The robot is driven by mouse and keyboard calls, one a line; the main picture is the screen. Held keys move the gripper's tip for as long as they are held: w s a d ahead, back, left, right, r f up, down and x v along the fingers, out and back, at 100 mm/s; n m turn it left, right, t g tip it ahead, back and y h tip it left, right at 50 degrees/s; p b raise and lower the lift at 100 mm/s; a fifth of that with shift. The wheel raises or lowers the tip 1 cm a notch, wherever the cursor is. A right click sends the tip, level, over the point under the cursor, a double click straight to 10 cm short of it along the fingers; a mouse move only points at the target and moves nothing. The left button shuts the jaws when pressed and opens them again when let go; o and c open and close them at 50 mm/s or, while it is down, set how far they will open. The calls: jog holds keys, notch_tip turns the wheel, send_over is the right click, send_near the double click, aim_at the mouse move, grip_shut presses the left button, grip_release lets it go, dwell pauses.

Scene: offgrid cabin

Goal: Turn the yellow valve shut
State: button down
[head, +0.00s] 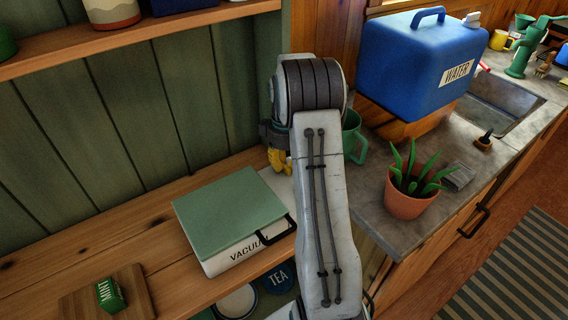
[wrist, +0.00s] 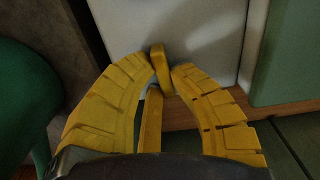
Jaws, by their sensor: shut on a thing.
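My gripper (wrist: 165,75) has its yellow fingers closed in around a slim yellow piece (wrist: 161,68), which appears to be the handle of the yellow valve. The piece stands between the fingertips, in front of a pale panel. A second yellow bar (wrist: 151,122) shows lower down between the fingers; I cannot tell whether it belongs to the valve. In the head view, my gripper (head: 280,160) shows as a bit of yellow left of my arm, pointing down. The valve cannot be made out there, and its body and pipe are hidden.
A green-lidded box marked VACUUM (head: 230,212) sits on the wooden shelf left of my arm. A green mug (head: 353,136), a blue water container (head: 420,65) and a potted plant (head: 408,190) stand to the right. The shelf's back left is clear.

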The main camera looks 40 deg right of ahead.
jog(key=shift+s+m, duration=0.1)
jog(key=shift+m, duration=0.5)
jog(key=c, duration=1.1)
grip_release()
jog(key=shift+r, duration=0.15)
notch_tip(320, 180, up, 12)
jog(key=shift+f, duration=0.15)
